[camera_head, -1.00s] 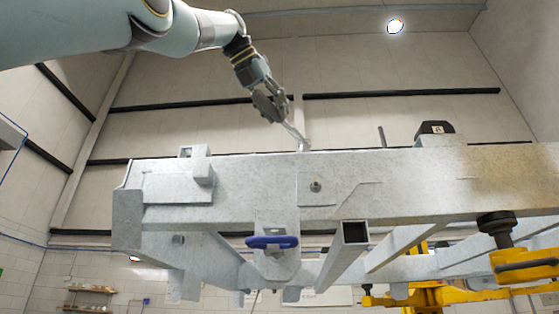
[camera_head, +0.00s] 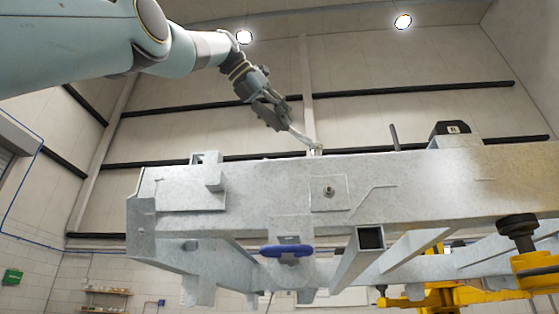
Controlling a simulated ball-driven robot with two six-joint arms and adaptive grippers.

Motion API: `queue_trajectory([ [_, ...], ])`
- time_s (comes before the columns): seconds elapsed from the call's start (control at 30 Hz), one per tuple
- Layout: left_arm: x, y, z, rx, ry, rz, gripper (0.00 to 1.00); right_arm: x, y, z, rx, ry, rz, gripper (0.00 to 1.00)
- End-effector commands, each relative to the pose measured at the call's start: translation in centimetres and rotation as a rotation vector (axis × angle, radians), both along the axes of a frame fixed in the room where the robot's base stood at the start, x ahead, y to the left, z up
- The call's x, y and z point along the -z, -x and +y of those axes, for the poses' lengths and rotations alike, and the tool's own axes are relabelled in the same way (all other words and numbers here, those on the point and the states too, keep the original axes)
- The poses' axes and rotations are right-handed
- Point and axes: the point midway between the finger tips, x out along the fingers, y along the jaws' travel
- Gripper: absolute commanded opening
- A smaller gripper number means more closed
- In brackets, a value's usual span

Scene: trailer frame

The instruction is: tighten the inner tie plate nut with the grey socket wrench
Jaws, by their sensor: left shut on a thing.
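My left gripper (camera_head: 284,122) is shut on the grey socket wrench (camera_head: 301,136) above the top edge of the galvanised frame beam (camera_head: 265,180). The wrench slants down to the right, and its socket end is at the beam's top edge. I cannot tell whether it sits on a nut there or behind the beam. A square plate with a nut (camera_head: 329,191) shows on the beam's front face, below the wrench and apart from it. The inner side of the beam is hidden. My right gripper is not in view.
A blue handle (camera_head: 286,251) hangs under the beam. A dark-topped block (camera_head: 451,129) and a thin upright rod (camera_head: 395,138) stand behind the beam's top edge. Yellow supports (camera_head: 540,266) with a black knob are at the right.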

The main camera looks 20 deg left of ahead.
Motion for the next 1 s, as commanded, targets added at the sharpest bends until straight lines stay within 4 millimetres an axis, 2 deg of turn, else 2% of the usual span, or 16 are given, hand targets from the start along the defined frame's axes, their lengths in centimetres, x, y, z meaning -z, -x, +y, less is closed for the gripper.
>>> queue_trajectory([
  [0.37,-0.2,-1.0,2.0,0.138,0.0,0.003,0.0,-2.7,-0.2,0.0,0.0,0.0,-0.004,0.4],
  [0.47,0.2,-0.9,1.8,0.133,-0.003,0.0,0.0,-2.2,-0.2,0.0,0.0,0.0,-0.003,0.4],
  [0.63,0.6,-0.3,0.3,0.026,-0.004,-0.001,0.0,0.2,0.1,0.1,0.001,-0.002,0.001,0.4],
  [0.87,0.1,-0.1,0.1,-0.003,0.0,0.002,0.0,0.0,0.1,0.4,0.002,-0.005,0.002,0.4],
  [0.9,0.1,-0.1,0.1,-0.003,0.0,0.002,0.21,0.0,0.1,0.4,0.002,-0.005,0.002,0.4],
  [1.0,0.1,-0.1,0.1,-0.002,0.0,0.002,0.08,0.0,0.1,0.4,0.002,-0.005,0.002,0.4],
])
